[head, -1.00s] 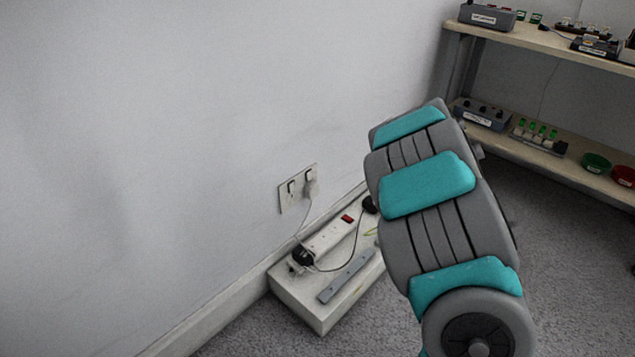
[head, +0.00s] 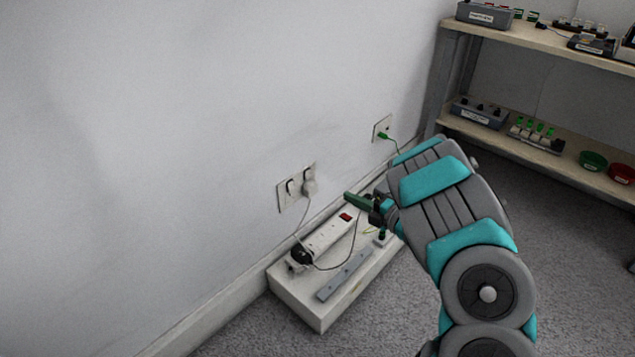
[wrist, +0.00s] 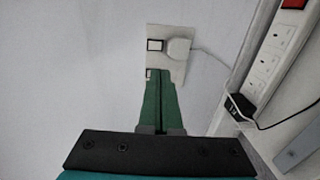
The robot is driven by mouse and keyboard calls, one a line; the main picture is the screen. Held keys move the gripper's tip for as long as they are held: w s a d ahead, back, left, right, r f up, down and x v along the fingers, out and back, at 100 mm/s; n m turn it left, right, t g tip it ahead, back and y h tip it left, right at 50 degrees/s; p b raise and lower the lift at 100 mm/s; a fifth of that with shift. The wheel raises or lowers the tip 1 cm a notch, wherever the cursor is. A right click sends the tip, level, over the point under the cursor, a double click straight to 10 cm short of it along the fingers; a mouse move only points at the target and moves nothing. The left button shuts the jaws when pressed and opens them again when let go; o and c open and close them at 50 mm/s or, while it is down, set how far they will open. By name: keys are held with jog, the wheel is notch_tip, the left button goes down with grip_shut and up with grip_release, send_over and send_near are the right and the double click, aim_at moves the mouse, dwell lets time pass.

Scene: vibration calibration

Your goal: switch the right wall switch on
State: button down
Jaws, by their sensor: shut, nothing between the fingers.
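A white double wall socket plate (head: 283,197) is on the wall, left of my gripper (head: 348,195) in the head view. Its left switch (head: 290,187) and right switch (head: 307,173) show there as small dark-edged rockers. A white plug (head: 310,188) with a cord sits below the right switch. In the wrist view the plate (wrist: 152,31) is ahead, with the left switch (wrist: 155,44) and the plug (wrist: 179,48) visible; I cannot make out the right switch clearly. My gripper's green fingers (wrist: 157,74) are shut and empty, overlapping the plate's lower part in view.
A white power strip (head: 322,239) with a red switch lies on a low white box (head: 297,302) below the socket, beside a grey bar (head: 345,276). Another wall socket (head: 381,127) with a green plug is farther right. A shelf unit (head: 545,40) stands at right.

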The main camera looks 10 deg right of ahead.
aim_at(309, 178)
jog(key=p+x, duration=0.1)
jog(key=x, duration=1.3)
